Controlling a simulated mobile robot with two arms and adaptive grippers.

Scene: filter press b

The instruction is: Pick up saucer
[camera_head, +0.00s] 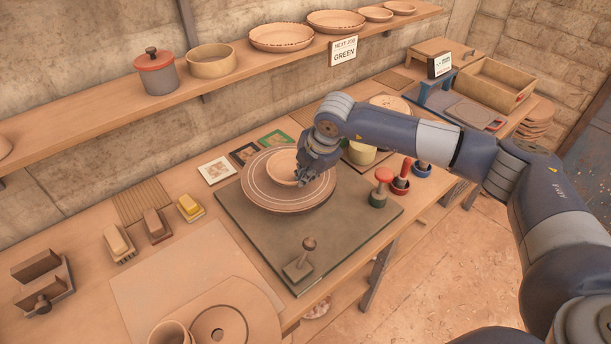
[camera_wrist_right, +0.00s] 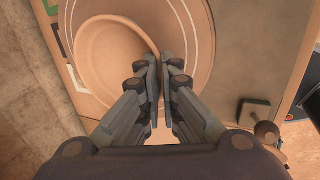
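The saucer (camera_head: 283,166), a small shallow tan dish, is on a round ringed disc (camera_head: 262,198) on the dark green board. In the right wrist view the saucer (camera_wrist_right: 105,52) fills the upper left, over the ringed disc (camera_wrist_right: 203,50). My right gripper (camera_head: 308,178) reaches down at the saucer's right edge. In the wrist view its fingers (camera_wrist_right: 161,65) are nearly together, with the saucer's rim between them. I cannot tell whether the saucer is lifted off the disc. My left gripper is not in view.
The green board (camera_head: 345,232) also carries a wooden-handled stamp (camera_head: 300,262). Red and green knobbed tools (camera_head: 380,186) stand to the right. Brushes (camera_head: 157,226) and small picture tiles (camera_head: 216,170) lie to the left. A shelf (camera_head: 110,112) with dishes runs along the wall.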

